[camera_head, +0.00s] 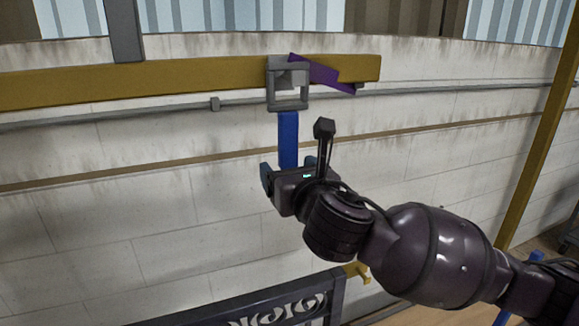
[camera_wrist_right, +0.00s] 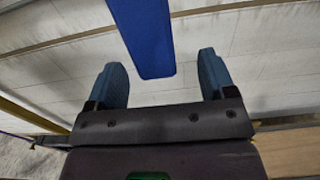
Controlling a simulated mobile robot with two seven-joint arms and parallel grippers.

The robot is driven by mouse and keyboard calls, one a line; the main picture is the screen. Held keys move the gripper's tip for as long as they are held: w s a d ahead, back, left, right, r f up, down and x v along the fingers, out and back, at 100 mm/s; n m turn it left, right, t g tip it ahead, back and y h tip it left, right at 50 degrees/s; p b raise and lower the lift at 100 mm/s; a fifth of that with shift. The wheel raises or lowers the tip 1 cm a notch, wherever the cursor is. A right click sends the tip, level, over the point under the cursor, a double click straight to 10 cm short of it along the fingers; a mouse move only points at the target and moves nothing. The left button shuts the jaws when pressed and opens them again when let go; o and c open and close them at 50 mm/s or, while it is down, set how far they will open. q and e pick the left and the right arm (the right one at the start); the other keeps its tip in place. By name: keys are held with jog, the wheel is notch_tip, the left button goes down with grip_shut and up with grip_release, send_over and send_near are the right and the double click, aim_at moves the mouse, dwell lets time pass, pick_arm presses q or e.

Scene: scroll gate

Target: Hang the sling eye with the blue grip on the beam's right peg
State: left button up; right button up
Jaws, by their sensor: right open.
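The sling eye (camera_head: 288,104), a grey square frame, hangs upright at the yellow beam (camera_head: 180,78), near its right end. A grey block (camera_head: 282,64) at the top of the frame seems to be the right peg; the exact contact is unclear. The blue grip (camera_head: 288,138) hangs straight down below the eye. My right gripper (camera_head: 289,170) is open at the grip's lower end. In the right wrist view the blue grip (camera_wrist_right: 146,35) ends between the parted fingers (camera_wrist_right: 161,75), touching neither visibly. My left gripper is out of view.
A purple strap (camera_head: 314,73) slants right from the eye across the beam. A grey post (camera_head: 124,30) rises from the beam at left. A yellow post (camera_head: 538,140) stands at right. A dark ornamental gate panel (camera_head: 270,308) is low in front of the pale wall.

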notch_tip(320, 180, down, 6)
jog(key=b, duration=0.2)
dwell(0.8)
dwell(0.4)
jog(key=p+v, duration=0.4)
jog(key=v, duration=0.7)
dwell(0.5)
jog(key=shift+f, duration=0.1)
dwell(1.2)
